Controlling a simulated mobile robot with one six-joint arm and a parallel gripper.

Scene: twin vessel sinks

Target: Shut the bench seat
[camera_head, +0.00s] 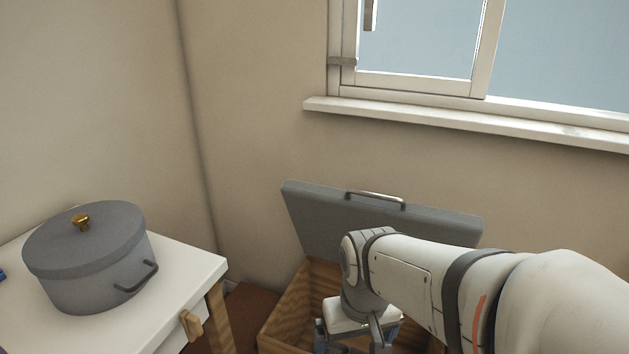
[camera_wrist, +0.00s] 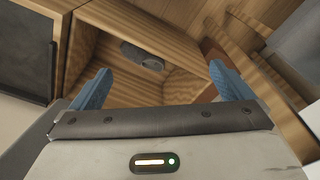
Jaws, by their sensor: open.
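The bench seat is a wooden box (camera_head: 285,305) with a grey lid (camera_head: 325,220). The lid stands raised at the back of the box, near the wall. A metal handle (camera_head: 375,199) sits along the lid's upper edge. My gripper (camera_head: 350,340) points down over the box opening, in front of the lid, and hides part of both. In the wrist view my gripper (camera_wrist: 162,88) shows two blue fingers spread apart with nothing between them. Beyond them is wooden interior with a dark grey object (camera_wrist: 142,55), too unclear to name.
A white table (camera_head: 195,270) with a lidded grey pot (camera_head: 95,275) stands at the left. A window with a white sill (camera_head: 450,120) is above the bench. My arm covers the box's right side. A dark panel (camera_wrist: 25,60) in a wooden frame shows in the wrist view.

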